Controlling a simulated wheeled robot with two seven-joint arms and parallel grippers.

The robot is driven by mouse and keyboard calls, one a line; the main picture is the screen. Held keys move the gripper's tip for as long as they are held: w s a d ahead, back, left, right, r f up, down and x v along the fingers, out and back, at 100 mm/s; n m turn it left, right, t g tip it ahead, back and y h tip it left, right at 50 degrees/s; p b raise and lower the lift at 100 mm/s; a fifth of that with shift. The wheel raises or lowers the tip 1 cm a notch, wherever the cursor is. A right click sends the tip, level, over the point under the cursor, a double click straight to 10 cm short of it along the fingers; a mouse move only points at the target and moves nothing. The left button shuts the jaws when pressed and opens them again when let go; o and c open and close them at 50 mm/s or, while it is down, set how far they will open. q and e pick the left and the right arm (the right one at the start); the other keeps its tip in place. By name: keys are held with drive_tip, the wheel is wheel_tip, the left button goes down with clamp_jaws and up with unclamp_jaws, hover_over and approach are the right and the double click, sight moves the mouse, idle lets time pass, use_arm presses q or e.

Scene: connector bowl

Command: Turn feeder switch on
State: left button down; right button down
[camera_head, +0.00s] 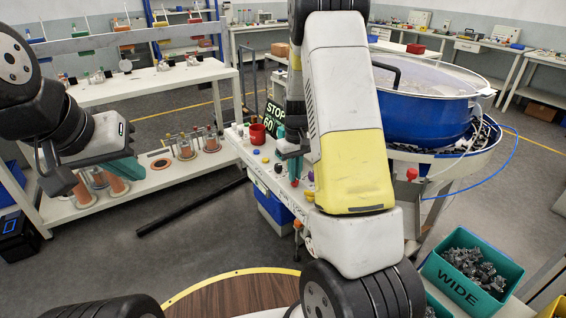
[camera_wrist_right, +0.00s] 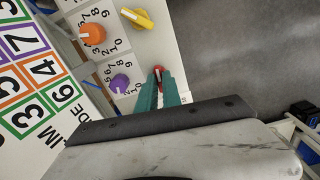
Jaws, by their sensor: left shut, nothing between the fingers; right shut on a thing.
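In the right wrist view, a small red switch (camera_wrist_right: 158,71) sits near the edge of a white control panel (camera_wrist_right: 152,46). My right gripper (camera_wrist_right: 161,82) has its teal fingertips closed around it; the fingers partly hide the switch. I cannot tell which way the switch is set. In the head view, my right arm crosses the middle and my right gripper (camera_head: 291,147) is over the panel (camera_head: 244,146), partly hidden by the arm. My left gripper (camera_head: 127,167), with teal fingers, is shut and empty at the left, in front of the white rack, away from the panel.
Purple (camera_wrist_right: 119,83), orange (camera_wrist_right: 92,34) and yellow (camera_wrist_right: 138,18) knobs stand close by on the panel. A red cup (camera_head: 257,134) stands on it too. A big blue bowl (camera_head: 425,115) is to the right. A teal bin (camera_head: 457,296) of dark parts stands lower right.

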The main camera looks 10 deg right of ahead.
drive_tip(key=m, duration=0.4)
drive_tip(key=shift+m, duration=1.9)
drive_tip(key=c, duration=1.5)
unclamp_jaws()
drive_tip(key=shift+r, duration=3.9)
drive_tip(key=shift+r, duration=0.1)
